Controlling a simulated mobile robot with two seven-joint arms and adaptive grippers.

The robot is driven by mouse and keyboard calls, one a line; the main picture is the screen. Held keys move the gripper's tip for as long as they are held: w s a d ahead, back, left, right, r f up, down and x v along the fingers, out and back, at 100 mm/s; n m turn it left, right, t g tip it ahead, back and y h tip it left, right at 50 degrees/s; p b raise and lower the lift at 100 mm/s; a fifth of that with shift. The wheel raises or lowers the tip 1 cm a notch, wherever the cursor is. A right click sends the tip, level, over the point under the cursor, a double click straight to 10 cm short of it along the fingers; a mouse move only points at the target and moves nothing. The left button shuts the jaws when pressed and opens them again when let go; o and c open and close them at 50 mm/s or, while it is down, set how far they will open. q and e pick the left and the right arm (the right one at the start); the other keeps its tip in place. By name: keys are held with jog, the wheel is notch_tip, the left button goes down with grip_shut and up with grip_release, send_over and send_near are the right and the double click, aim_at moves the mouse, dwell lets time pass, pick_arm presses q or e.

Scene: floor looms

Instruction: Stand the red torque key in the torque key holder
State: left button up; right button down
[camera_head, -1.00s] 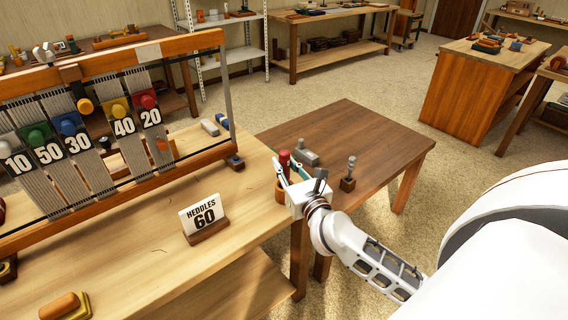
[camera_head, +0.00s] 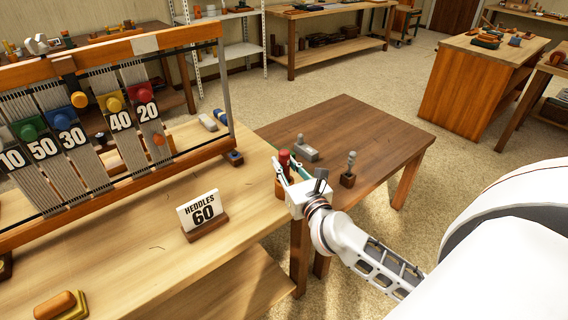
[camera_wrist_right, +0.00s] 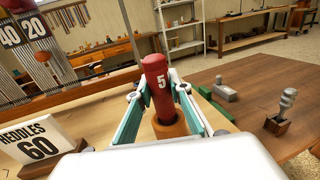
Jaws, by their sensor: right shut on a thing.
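The red torque key (camera_head: 284,157) stands upright near the right end of the light wooden bench. In the right wrist view the key (camera_wrist_right: 155,88) is a red cylinder marked 5. My right gripper (camera_head: 285,171) is shut on it, with a green-and-white finger on each side. The key's lower end is inside the round orange-brown holder (camera_wrist_right: 168,130), which also shows partly in the head view (camera_head: 279,188). How deep the key sits is hidden. My left gripper is not in view.
A sign reading HEDDLES 60 (camera_head: 203,213) stands left of the gripper. The loom frame (camera_head: 140,165) rises behind it. On the dark table (camera_head: 345,125) are a grey block (camera_head: 305,153) and a grey-topped piece on a wooden base (camera_head: 348,179). The dark table's far part is clear.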

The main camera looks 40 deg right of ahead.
jog(key=c, duration=1.8)
grip_release()
jog(key=shift+o, duration=0.2)
jog(key=s+a, duration=0.2)
jog(key=s, duration=0.9)
jog(key=shift+s, duration=0.4)
jog(key=shift+a, duration=0.15)
